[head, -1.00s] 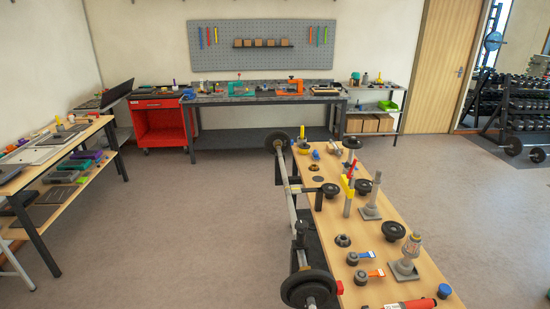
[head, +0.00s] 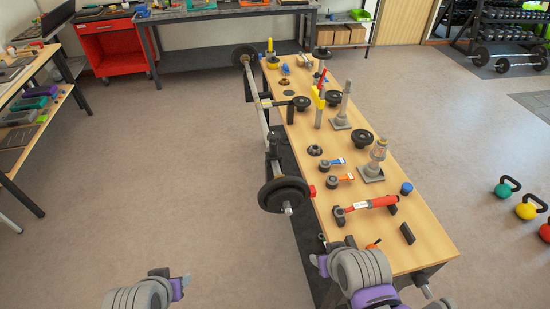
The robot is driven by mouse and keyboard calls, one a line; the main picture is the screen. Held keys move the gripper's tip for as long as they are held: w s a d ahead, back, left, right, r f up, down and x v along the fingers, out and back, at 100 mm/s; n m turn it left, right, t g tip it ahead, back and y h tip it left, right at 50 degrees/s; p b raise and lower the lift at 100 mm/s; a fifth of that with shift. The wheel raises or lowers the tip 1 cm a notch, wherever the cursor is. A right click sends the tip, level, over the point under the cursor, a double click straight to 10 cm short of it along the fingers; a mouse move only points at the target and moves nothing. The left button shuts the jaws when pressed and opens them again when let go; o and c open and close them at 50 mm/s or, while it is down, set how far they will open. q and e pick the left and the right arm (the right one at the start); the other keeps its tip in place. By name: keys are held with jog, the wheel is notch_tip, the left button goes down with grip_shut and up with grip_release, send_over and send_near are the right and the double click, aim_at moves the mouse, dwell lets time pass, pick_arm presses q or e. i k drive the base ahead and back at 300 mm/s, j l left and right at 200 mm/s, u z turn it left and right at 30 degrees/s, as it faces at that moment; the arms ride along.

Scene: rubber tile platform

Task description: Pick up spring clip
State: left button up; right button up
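I cannot pick out a spring clip for certain. Two small dark collars lie on the wooden bench (head: 425,228), one with a blue lever (head: 333,164) and one with an orange lever (head: 337,179). A small orange and dark piece (head: 374,244) lies at the near end, partly behind my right arm. My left gripper (head: 183,284) is low at the left over the floor, away from the bench. My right gripper (head: 318,262) is at the bench's near left corner. The finger gaps of both are too unclear to read.
A barbell (head: 270,150) runs along the bench's left side. A red-handled hammer (head: 365,206), a black block (head: 407,233), a blue cap (head: 406,188), weight plates and grey posts stand on the bench. Kettlebells (head: 526,210) are on the floor at right. Floor at left is clear.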

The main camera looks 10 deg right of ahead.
aim_at(371, 246)
jog(key=z, duration=0.5)
jog(key=l+z, duration=0.15)
jog(key=z, duration=0.3)
jog(key=l+z, duration=0.1)
jog(key=z, duration=0.4)
